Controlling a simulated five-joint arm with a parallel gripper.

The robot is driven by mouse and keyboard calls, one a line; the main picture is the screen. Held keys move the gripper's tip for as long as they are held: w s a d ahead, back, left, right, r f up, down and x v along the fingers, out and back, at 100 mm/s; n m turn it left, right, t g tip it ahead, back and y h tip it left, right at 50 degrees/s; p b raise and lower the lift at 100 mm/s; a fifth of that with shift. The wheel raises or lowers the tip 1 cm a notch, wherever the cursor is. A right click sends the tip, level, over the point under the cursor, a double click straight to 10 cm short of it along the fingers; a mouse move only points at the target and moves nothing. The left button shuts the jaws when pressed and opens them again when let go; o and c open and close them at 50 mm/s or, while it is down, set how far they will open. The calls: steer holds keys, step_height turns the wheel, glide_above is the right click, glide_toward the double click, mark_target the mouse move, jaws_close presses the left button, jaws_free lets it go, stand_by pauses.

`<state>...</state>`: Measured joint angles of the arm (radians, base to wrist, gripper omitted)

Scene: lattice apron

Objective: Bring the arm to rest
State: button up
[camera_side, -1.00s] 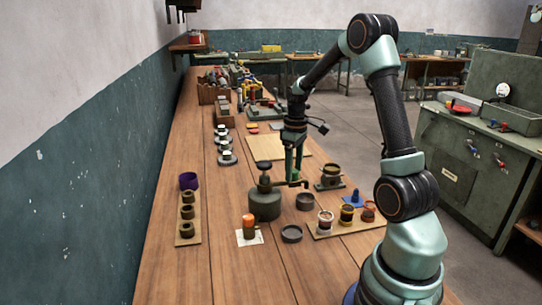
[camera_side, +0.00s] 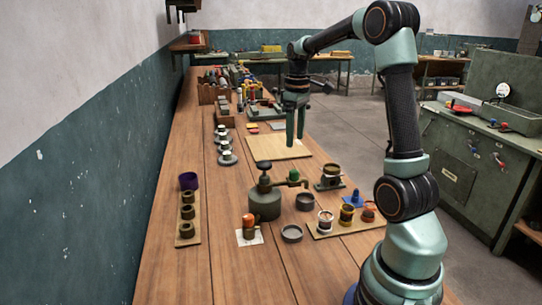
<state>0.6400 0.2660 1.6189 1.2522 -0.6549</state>
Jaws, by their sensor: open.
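My gripper (camera_side: 296,124) hangs at the end of my raised arm, fingers pointing down and apart, with nothing between them. It is over the right part of a pale board (camera_side: 265,148) on the wooden bench. I cannot tell how high the fingertips are above the board. In front of the board stands a dark round pot (camera_side: 264,204) with a knob on top and a side arm that ends in a green piece (camera_side: 294,175).
On the bench (camera_side: 235,270) are an orange-topped cylinder (camera_side: 248,222), a dark ring dish (camera_side: 292,233), a board with several small pots (camera_side: 326,222), a strip of dark cups (camera_side: 187,211) and a holder (camera_side: 331,173). A green cabinet (camera_side: 470,160) stands at the right.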

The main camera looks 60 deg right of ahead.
steer(key=shift+r, duration=0.65)
steer(key=s+a+t, duration=0.2)
steer(key=a, duration=1)
steer(key=s+a+r+t, duration=0.1)
steer(key=s+a+t, duration=0.2)
steer(key=a, duration=1)
steer(key=shift+s+a+r+t, duration=0.25)
steer(key=shift+s+t, duration=0.05)
steer(key=shift+s, duration=0.05)
steer(key=shift+w, duration=0.1)
